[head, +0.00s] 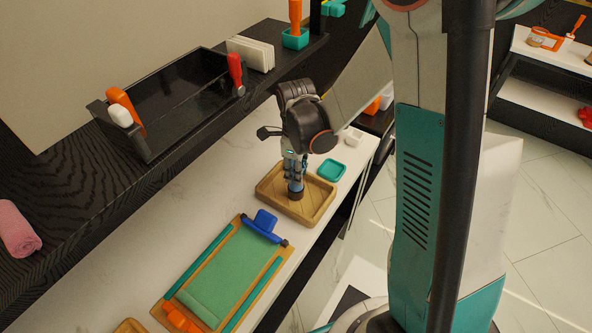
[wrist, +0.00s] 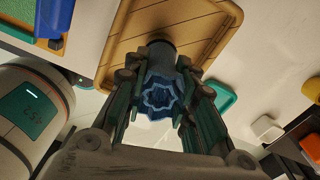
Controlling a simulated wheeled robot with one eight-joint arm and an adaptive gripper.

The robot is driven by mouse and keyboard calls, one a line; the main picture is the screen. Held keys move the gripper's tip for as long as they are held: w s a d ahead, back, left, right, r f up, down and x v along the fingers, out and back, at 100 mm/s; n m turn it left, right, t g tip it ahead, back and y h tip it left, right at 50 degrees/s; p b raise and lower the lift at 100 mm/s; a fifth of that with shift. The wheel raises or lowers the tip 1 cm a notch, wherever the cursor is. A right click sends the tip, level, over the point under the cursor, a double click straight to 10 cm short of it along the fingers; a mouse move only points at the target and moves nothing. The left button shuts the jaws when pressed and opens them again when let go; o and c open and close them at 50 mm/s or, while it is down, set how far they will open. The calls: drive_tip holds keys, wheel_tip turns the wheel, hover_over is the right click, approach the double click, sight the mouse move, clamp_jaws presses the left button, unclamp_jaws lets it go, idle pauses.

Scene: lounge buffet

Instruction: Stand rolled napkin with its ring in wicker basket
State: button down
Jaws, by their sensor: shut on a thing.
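My gripper (wrist: 158,98) points down and is shut on a blue rolled napkin (wrist: 160,88), whose star-shaped, folded end faces the wrist camera. A dark band, seemingly its ring (wrist: 161,44), shows at the far end. In the head view, the napkin's dark blue lower part (head: 296,194) stands about upright inside the outline of a shallow tan tray-like basket (head: 322,213). The basket also shows in the wrist view (wrist: 118,38); its weave is not clear. Whether the napkin touches the basket floor cannot be told.
A teal dish (head: 332,170) sits just behind the basket, with a small white cup (head: 354,137) beyond. A dark shelf with a black bin (head: 175,105) runs along the left. The counter's right edge is close.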

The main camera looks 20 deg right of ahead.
drive_tip(key=shift+f, duration=0.2)
drive_tip(key=c, duration=1.2)
unclamp_jaws()
drive_tip(key=shift+c, duration=0.2)
drive_tip(key=shift+r+p, duration=2.2)
drive_tip(key=shift+r, duration=1.35)
